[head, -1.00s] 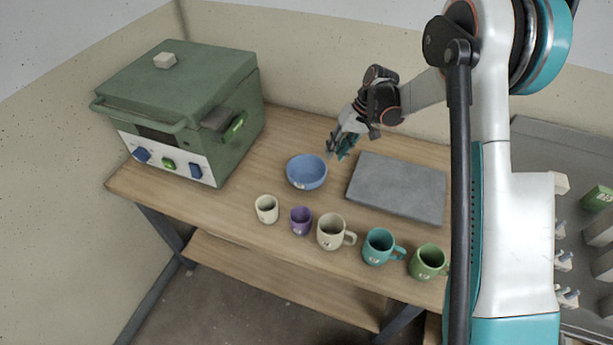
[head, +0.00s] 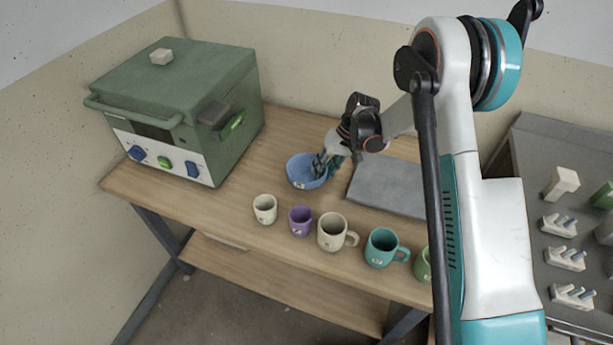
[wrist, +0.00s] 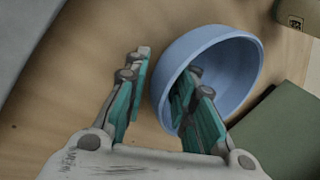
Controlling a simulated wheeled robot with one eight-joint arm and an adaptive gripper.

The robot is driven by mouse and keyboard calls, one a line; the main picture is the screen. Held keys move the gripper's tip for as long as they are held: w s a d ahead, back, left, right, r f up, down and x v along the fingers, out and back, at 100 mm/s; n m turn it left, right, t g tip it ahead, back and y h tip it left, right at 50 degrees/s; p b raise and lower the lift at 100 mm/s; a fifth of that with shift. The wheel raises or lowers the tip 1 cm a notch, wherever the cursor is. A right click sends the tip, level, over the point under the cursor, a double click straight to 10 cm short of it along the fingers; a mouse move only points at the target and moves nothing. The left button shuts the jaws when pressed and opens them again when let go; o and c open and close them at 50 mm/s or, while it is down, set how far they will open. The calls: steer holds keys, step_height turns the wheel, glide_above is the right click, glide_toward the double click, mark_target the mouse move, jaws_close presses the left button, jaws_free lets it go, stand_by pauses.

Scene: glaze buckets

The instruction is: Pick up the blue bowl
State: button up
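The blue bowl (head: 300,177) stands upright on the wooden table, between the green kiln and the grey slab. My gripper (head: 322,166) is at the bowl's right side, with its fingertips down at the rim. In the wrist view, my gripper (wrist: 166,64) is open and straddles the wall of the bowl (wrist: 228,58). One teal-padded finger is outside the wall and the other is inside the bowl. A gap shows between the outer finger and the wall. Whether the inner finger touches the bowl I cannot tell.
The green kiln (head: 185,95) stands left of the bowl. The grey slab (head: 385,187) lies to its right. A small cream cup (head: 265,209), purple cup (head: 301,221), cream mug (head: 331,232), teal mug (head: 381,247) and partly hidden green mug (head: 422,266) line the front edge.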

jaws_close()
steer(key=shift+r, duration=0.1)
